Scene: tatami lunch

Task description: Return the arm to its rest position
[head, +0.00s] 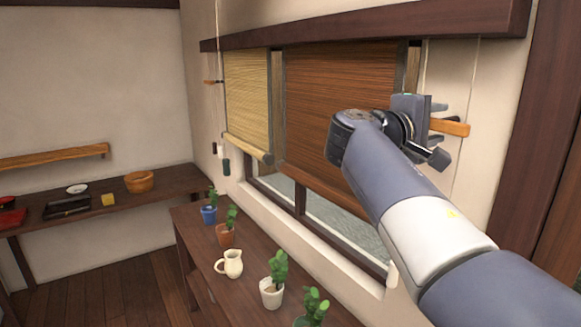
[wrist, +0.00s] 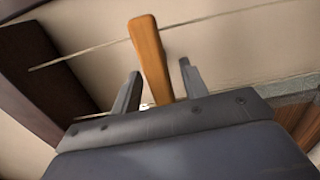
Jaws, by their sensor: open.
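My gripper (head: 441,124) is raised high at the right of the head view, near the wall beside the brown blind. In the wrist view my gripper (wrist: 160,68) is open, with its two dark fingers apart. An orange wooden peg (wrist: 149,50) shows between the fingers in that view, with gaps on both sides. The peg (head: 452,127) also sticks out past the gripper in the head view. Whether a finger touches it lower down is hidden.
Thin cords hang by the peg. A brown blind (head: 335,110) and a pale blind (head: 247,92) cover the window. Below, a wooden bench (head: 200,262) holds several potted plants and a cream jug (head: 230,263). A table (head: 165,192) with a wooden bowl (head: 139,181) stands at left.

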